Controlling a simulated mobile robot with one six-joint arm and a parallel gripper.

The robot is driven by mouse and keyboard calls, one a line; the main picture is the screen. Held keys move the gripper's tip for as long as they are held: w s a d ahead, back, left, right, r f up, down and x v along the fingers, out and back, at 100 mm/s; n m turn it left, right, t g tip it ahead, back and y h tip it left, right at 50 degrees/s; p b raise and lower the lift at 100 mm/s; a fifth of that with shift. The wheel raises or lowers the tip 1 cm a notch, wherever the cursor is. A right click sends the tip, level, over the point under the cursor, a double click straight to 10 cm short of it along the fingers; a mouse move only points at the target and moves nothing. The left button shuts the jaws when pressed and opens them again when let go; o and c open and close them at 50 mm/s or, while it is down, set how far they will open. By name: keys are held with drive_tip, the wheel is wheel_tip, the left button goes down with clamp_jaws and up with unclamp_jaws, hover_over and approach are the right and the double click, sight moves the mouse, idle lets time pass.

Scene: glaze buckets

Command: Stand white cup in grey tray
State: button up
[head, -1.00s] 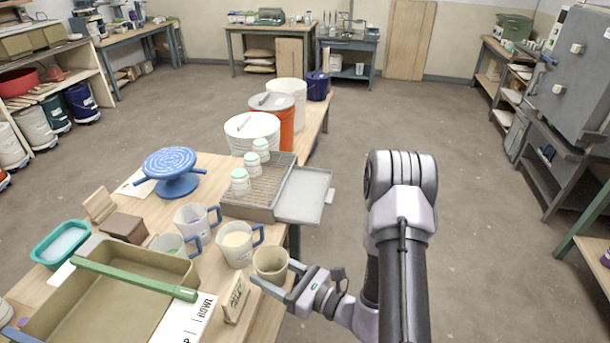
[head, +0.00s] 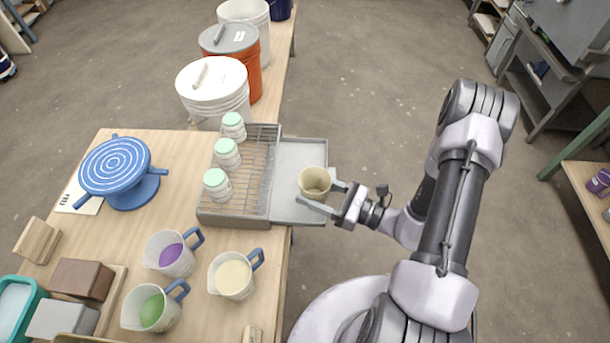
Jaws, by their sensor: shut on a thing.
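The white cup (head: 314,186), beige-looking here, is upright with its open top facing up. My gripper (head: 316,193) is shut on it from the right, one finger along its near side and the other partly hidden behind it. The grey tray (head: 291,159) is a flat, shallow, light grey tray joined to the right side of a wire rack. The cup overlaps the right part of the tray in the head view. I cannot tell whether its base touches the tray or hangs above it.
Several mint-lidded jars (head: 226,152) stand on the wire rack (head: 256,168) left of the tray. Blue-handled jugs (head: 233,278) stand nearer on the table. Lidded buckets (head: 215,88) stand behind. The tray's visible surface is otherwise bare.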

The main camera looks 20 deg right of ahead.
sight(305, 177)
drive_tip(key=w, duration=0.4)
drive_tip(key=w+b, duration=0.1)
drive_tip(key=w, duration=0.1)
drive_tip(key=shift+w+a+f, duration=0.1)
drive_tip(key=shift+a+f, duration=0.05)
drive_tip(key=shift+f, duration=0.15)
drive_tip(key=shift+w, duration=0.55)
wheel_tip(305, 177, down, 4)
drive_tip(key=shift+r+b, duration=0.1)
drive_tip(key=shift+b, duration=1.05)
drive_tip(key=shift+r, duration=0.15)
drive_tip(key=shift+f+b, duration=0.4)
drive_tip(key=shift+f, duration=0.2)
